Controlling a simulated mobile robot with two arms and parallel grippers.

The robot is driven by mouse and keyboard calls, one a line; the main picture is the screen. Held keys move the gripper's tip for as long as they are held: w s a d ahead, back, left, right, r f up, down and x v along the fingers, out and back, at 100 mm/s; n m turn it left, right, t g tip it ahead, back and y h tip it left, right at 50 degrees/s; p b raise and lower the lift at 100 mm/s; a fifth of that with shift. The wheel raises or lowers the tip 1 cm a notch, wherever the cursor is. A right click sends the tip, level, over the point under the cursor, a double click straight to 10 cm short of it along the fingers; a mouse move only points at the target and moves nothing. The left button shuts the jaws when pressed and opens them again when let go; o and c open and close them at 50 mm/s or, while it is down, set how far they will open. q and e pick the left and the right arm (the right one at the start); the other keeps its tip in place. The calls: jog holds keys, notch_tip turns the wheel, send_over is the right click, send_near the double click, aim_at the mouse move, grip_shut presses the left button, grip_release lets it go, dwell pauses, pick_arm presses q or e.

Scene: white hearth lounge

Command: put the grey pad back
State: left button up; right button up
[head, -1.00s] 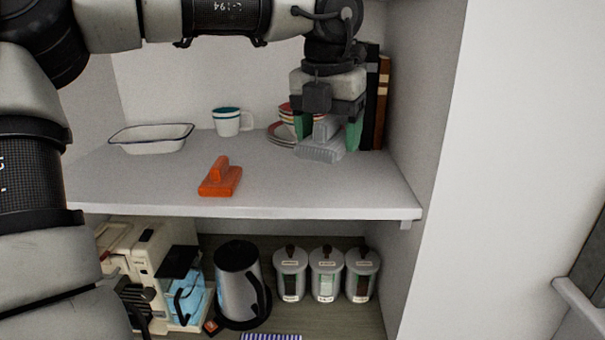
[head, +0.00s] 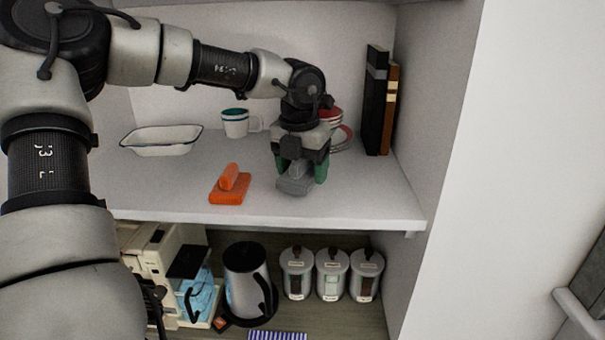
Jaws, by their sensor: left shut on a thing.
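The grey pad (head: 294,186) is in the head view, low over the upper shelf board and right of an orange pad (head: 230,187). I cannot tell whether its underside touches the shelf. My left gripper (head: 302,172) points down and is shut on the grey pad, with its green fingers on either side. The orange pad has an upright grip and rests near the shelf's front edge. My right gripper is not in view.
On the upper shelf (head: 375,198) stand a white dish (head: 161,141), a mug (head: 235,123), stacked plates (head: 343,138) partly behind my gripper, and books (head: 377,105). Below are a coffee machine, a kettle (head: 248,282) and canisters (head: 332,274). Shelf right of the pad is clear.

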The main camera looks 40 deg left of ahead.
aim_at(302, 181)
pick_arm(q)
notch_tip(302, 181, down, 2)
jog(key=shift+f+p, duration=0.1)
jog(key=shift+p, duration=0.3)
jog(key=shift+w+a+f, duration=0.1)
jog(key=shift+f, duration=0.2)
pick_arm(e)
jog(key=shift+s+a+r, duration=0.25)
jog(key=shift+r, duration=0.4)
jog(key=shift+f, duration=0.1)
pick_arm(q)
jog(key=shift+f+b, duration=0.1)
jog(key=shift+b, duration=0.25)
jog(key=o, duration=0.8)
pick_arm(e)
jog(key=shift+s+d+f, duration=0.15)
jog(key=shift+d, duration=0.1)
